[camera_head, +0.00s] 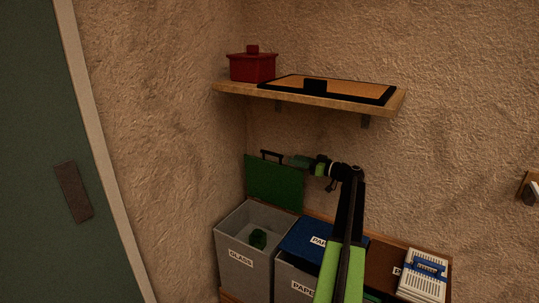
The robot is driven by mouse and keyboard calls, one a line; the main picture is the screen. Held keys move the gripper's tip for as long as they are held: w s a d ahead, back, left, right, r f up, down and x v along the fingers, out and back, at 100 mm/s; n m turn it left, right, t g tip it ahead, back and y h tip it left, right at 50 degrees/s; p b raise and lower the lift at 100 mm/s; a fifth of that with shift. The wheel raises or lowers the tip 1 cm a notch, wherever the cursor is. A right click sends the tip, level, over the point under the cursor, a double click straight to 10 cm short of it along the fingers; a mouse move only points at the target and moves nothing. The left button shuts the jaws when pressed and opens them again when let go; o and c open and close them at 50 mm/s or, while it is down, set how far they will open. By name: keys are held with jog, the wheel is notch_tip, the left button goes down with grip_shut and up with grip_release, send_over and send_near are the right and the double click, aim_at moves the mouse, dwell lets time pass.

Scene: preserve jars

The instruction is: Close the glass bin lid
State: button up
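The glass bin (240,262) is a grey box with a label reading GLASS, standing in the corner. Its green lid (272,183) stands upright at the back of the bin, so the bin is open. A dark handle (270,154) sits at the lid's top edge. A dark green object (258,240) lies inside the bin. My gripper (296,161) is just right of the handle, near the lid's upper right corner. Its fingers are small and dark here, and I cannot tell whether they are open or touching the lid.
A paper bin (297,285) with a blue lid (307,238) stands right of the glass bin. A white and blue crate-like object (424,275) lies further right on a brown surface. A wooden shelf (390,108) above holds a red pot (252,67) and a black-framed board (345,89).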

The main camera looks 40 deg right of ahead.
aim_at(271, 153)
jog(key=x, duration=1.2)
jog(key=shift+w+a, duration=0.15)
jog(key=shift+w, duration=0.15)
grip_shut()
dwell(0.7)
